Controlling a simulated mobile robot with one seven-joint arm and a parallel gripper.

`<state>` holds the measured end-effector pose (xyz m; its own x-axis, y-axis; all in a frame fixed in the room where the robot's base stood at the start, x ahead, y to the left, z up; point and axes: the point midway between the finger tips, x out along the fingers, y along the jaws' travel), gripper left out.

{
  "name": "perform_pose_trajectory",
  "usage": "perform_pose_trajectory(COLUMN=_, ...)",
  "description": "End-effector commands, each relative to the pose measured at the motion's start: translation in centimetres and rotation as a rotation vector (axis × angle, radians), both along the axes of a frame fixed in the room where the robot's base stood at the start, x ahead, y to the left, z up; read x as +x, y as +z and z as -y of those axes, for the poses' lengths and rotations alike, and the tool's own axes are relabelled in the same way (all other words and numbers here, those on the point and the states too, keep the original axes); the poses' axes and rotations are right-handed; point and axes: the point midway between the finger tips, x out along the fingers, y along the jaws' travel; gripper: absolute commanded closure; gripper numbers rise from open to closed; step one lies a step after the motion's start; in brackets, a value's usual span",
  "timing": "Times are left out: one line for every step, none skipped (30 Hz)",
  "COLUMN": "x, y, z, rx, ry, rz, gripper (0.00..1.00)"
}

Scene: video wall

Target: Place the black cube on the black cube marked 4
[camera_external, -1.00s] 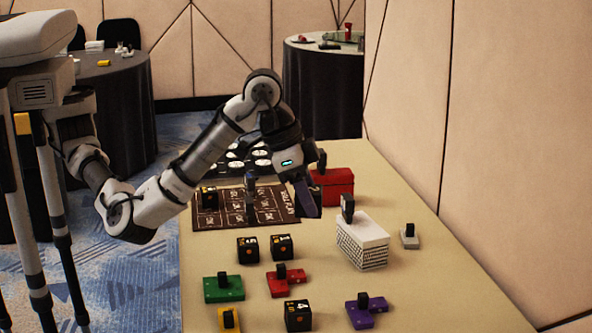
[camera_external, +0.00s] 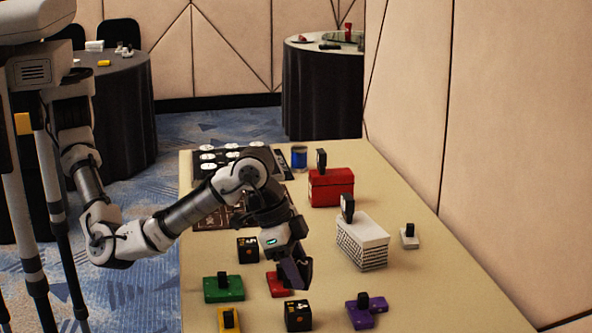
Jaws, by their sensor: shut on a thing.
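The black cube marked 4 (camera_external: 298,315) sits at the front of the table, between the yellow and purple pieces. My gripper (camera_external: 295,272) points down above and just behind it, apart from it. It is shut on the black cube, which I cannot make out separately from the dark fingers. Another black cube (camera_external: 248,250) with an orange marking stands left of my gripper. My wrist and gripper cover the spot to its right where a further cube stood.
A green block (camera_external: 224,290), a red block (camera_external: 277,285), a yellow block (camera_external: 229,320) and a purple block (camera_external: 367,312) lie around the marked cube. A white box (camera_external: 362,245) and a red box (camera_external: 331,188) stand farther back right. The right front table is clear.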

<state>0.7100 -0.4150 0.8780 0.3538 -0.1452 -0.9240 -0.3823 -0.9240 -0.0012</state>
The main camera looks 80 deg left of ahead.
Motion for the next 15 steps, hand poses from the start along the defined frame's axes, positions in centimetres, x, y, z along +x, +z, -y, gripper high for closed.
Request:
perform_pose_trajectory(x=0.0, y=-0.4, z=0.0, rx=0.0, ry=0.0, rz=0.0, gripper=0.8)
perform_pose_trajectory(x=0.0, y=-0.6, z=0.0, rx=-0.001, ry=0.0, rz=0.0, gripper=0.8)
perform_pose_trajectory(x=0.0, y=-0.8, z=0.0, rx=-0.001, ry=0.0, rz=0.0, gripper=0.8)
perform_pose_trajectory(x=0.0, y=-1.0, z=0.1, rx=-0.001, ry=0.0, rz=0.0, gripper=0.8)
perform_pose_trajectory(x=0.0, y=-1.2, z=0.1, rx=-0.001, ry=0.0, rz=0.0, gripper=0.8)
perform_pose_trajectory(x=0.0, y=-1.5, z=0.1, rx=0.0, ry=-0.001, rz=0.0, gripper=0.8)
perform_pose_trajectory(x=0.0, y=-1.8, z=0.1, rx=0.0, ry=-0.001, rz=0.0, gripper=0.8)
perform_pose_trajectory(x=-0.1, y=-2.2, z=0.0, rx=0.0, ry=-0.001, rz=-0.002, gripper=0.8)
perform_pose_trajectory(x=-0.1, y=-2.8, z=0.0, rx=0.002, ry=-0.001, rz=-0.003, gripper=0.8)
perform_pose_trajectory(x=-0.1, y=-3.3, z=0.0, rx=0.001, ry=-0.001, rz=-0.002, gripper=0.8)
perform_pose_trajectory(x=-0.1, y=-3.7, z=0.0, rx=0.002, ry=-0.001, rz=-0.003, gripper=0.8)
perform_pose_trajectory(x=-0.1, y=-4.3, z=0.1, rx=0.001, ry=-0.002, rz=-0.002, gripper=0.8)
perform_pose_trajectory(x=-0.1, y=-4.7, z=0.1, rx=0.001, ry=-0.002, rz=-0.002, gripper=0.8)
perform_pose_trajectory(x=-0.1, y=-5.0, z=0.0, rx=0.001, ry=-0.001, rz=-0.002, gripper=0.8)
perform_pose_trajectory(x=0.0, y=-5.2, z=0.0, rx=0.0, ry=0.0, rz=-0.001, gripper=0.8)
